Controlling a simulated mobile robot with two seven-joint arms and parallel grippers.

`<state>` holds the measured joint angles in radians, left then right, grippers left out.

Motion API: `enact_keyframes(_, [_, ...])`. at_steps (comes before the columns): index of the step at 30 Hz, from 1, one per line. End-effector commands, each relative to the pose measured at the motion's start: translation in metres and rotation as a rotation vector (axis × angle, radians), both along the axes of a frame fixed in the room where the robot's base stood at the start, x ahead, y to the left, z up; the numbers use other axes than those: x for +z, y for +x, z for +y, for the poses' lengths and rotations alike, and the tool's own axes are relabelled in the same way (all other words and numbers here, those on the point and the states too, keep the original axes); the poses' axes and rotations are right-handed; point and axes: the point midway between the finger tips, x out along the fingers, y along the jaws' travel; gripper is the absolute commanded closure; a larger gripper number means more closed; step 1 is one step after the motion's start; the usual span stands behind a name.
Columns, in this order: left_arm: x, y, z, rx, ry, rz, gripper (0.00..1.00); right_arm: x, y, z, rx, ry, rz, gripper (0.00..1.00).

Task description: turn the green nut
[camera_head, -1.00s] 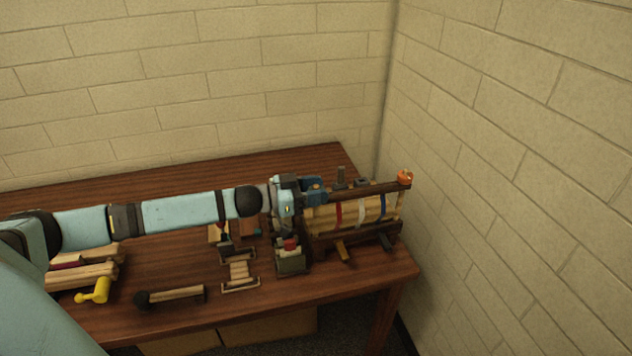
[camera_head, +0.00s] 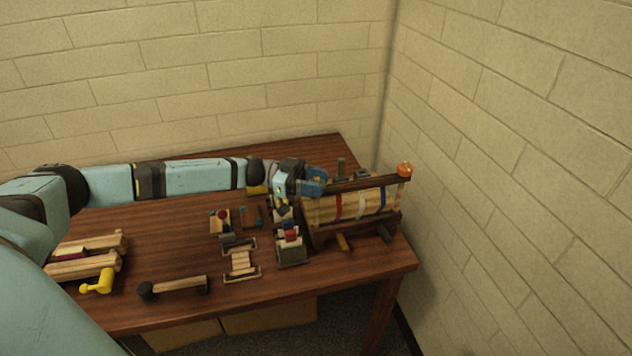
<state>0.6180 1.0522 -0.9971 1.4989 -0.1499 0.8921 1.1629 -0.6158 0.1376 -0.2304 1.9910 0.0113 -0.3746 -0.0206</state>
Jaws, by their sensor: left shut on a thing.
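A wooden press (camera_head: 347,206) stands at the right end of the table, holding light rolls or boards with red, white and blue bands. A dark bar (camera_head: 372,182) runs across its top, with an orange nut (camera_head: 404,169) at the right end. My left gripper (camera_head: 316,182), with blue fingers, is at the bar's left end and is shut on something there. The green nut cannot be made out; the gripper covers the spot that matches the orange nut's. My right gripper is not in view.
On the brown table (camera_head: 180,248) are a small grey bin (camera_head: 292,256), a wooden rack (camera_head: 240,262), a black-knobbed handle (camera_head: 178,286), stacked wooden pieces (camera_head: 85,265) and a yellow crank (camera_head: 97,282). Block walls stand close behind and to the right.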

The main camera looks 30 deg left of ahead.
Motion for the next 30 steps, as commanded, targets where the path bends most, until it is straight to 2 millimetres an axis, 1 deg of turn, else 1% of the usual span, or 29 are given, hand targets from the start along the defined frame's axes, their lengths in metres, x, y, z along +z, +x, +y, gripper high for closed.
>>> enact_keyframes(9, [-0.002,-0.001,-0.001,-0.002,0.000,0.003,0.80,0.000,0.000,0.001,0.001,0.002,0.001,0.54])
enact_keyframes(10, [-0.002,-0.001,-0.001,-0.002,0.000,0.003,0.49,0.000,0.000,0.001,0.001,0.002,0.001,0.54])
enact_keyframes(11, [-0.002,-0.001,-0.001,-0.002,0.000,0.003,0.42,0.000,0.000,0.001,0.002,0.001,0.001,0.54])
enact_keyframes(12, [-0.002,-0.001,-0.001,-0.002,-0.001,0.003,0.33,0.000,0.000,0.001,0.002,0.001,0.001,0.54])
enact_keyframes(20, [-0.001,0.000,0.000,-0.001,0.000,0.001,0.32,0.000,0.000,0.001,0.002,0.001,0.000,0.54])
enact_keyframes(23, [-0.002,-0.002,0.004,0.000,0.001,0.001,0.32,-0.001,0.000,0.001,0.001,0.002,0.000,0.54])
enact_keyframes(26, [-0.003,-0.005,0.015,0.003,0.002,0.002,0.32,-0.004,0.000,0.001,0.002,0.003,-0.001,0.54])
enact_keyframes(30, [-0.005,-0.015,0.042,0.003,0.003,0.003,0.32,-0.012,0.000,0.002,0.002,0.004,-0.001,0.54])
